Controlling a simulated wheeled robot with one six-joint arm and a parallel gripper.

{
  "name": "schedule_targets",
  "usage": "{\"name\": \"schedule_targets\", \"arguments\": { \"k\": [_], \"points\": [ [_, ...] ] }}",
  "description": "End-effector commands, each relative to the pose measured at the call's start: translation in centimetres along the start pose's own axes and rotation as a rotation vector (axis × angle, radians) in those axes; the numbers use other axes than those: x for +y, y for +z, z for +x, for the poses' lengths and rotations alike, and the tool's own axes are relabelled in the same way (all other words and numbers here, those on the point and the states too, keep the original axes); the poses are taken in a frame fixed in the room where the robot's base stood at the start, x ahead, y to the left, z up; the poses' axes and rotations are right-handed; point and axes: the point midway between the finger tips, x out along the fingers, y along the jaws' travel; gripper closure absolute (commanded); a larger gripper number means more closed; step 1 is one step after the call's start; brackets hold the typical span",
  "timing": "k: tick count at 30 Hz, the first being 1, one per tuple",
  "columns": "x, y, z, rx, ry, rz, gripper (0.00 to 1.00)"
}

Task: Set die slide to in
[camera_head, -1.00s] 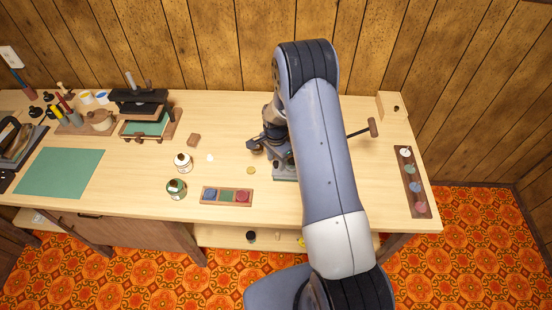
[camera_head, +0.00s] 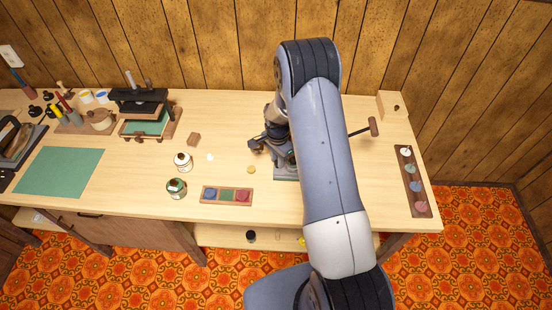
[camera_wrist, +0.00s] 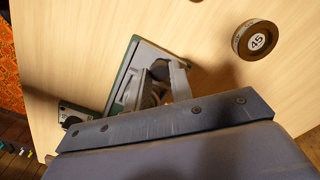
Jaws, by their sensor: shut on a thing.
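A small machine with a grey-green base (camera_head: 285,173) stands on the bench at the centre, mostly hidden behind my arm in the head view. A rod with a brown end (camera_head: 374,127) sticks out right of my arm. In the wrist view the machine's green-edged base (camera_wrist: 150,52) lies beyond my gripper (camera_wrist: 156,92), with grey metal parts around the fingertips. My gripper is shut on a part there, which I take to be the die slide; the grip is mostly hidden. In the head view my gripper (camera_head: 268,140) is at the machine's left side.
A round disc marked 45 (camera_wrist: 257,40) lies clear of the machine in the wrist view. A strip of coloured discs (camera_head: 413,182) lies at right.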

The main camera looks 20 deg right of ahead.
Motion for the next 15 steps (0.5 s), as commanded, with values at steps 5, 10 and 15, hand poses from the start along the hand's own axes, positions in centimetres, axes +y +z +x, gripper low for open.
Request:
{"name": "schedule_targets", "arguments": {
  "k": [5,10,15],
  "points": [
    [2.1,-2.3,0.2,0.002,-0.001,0.005,1.00],
    [2.9,-2.8,0.0,0.001,0.000,0.000,1.00],
    [2.8,-2.8,0.0,0.001,0.000,0.000,1.00]
  ]
}}
